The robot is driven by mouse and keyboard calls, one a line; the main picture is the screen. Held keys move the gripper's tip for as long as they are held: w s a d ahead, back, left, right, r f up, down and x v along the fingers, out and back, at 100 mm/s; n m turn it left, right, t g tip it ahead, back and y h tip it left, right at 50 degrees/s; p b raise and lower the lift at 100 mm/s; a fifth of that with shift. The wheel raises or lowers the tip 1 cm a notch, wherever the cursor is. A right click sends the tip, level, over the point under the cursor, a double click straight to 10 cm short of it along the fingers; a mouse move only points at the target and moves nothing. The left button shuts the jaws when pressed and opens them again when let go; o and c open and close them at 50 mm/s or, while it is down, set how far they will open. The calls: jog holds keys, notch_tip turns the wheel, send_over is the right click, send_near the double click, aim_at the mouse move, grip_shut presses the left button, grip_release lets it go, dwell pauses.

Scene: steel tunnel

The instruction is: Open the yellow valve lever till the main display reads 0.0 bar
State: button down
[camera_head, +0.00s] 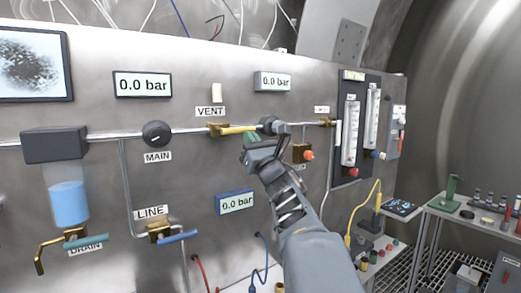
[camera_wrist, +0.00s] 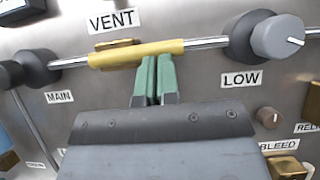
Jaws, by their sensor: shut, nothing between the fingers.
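The yellow valve lever (camera_head: 236,130) lies level along the pipe under the VENT label. In the wrist view the lever (camera_wrist: 120,54) also runs in line with the pipe. My gripper (camera_head: 251,137) is at the lever's right part, just below it. In the wrist view its green fingers (camera_wrist: 155,64) are shut together with nothing between them, their tips at the lever's lower edge. I cannot tell whether they touch it. The display above the MAIN knob (camera_head: 157,133) is the main display (camera_head: 143,85), reading 0.0 bar.
Two other displays, upper right (camera_head: 272,82) and lower blue-framed (camera_head: 235,202), also read 0.0 bar. The LOW knob (camera_wrist: 277,37) is close right of my fingers. A blue LINE lever (camera_head: 177,237) and flow tubes (camera_head: 350,133) are on the panel. A cluttered bench (camera_head: 470,212) stands right.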

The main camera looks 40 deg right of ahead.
jog(key=shift+a+r, duration=0.1)
jog(key=shift+r, duration=0.3)
jog(key=shift+s, duration=0.1)
jog(key=s+f+b, duration=0.8)
jog(key=s+f, duration=0.1)
jog(key=f, duration=0.1)
jog(key=shift+f+b, duration=0.15)
jog(key=shift+b, duration=0.2)
